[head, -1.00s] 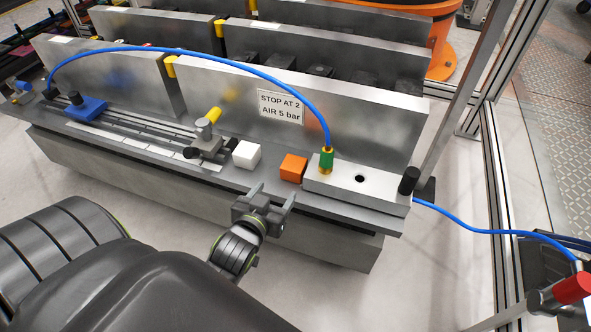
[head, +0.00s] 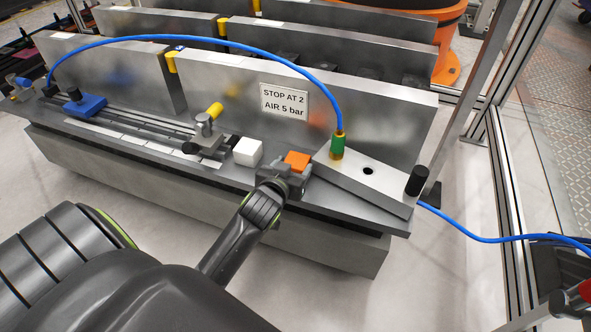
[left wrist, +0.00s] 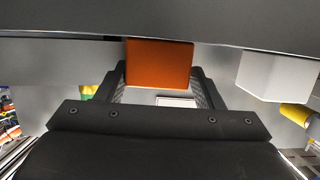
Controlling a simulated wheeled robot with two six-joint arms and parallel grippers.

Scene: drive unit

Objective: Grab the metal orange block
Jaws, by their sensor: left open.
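The orange block (head: 297,161) stands on the grey ledge between the white block and the silver block with the green fitting. My left gripper (head: 291,171) is at the orange block, with its fingers on either side of it. In the left wrist view the orange block (left wrist: 159,63) shows between the two open fingers (left wrist: 160,85). Whether the fingers touch its sides I cannot tell. The lower part of the block is hidden by the gripper in the head view. My right gripper is not seen.
A white block (head: 247,152) stands close to the left. A silver block (head: 366,178) with a green fitting (head: 337,146) and blue hose is close on the right. A metal plate with a sign (head: 284,103) rises behind. A slide rail with a blue block (head: 85,105) lies further left.

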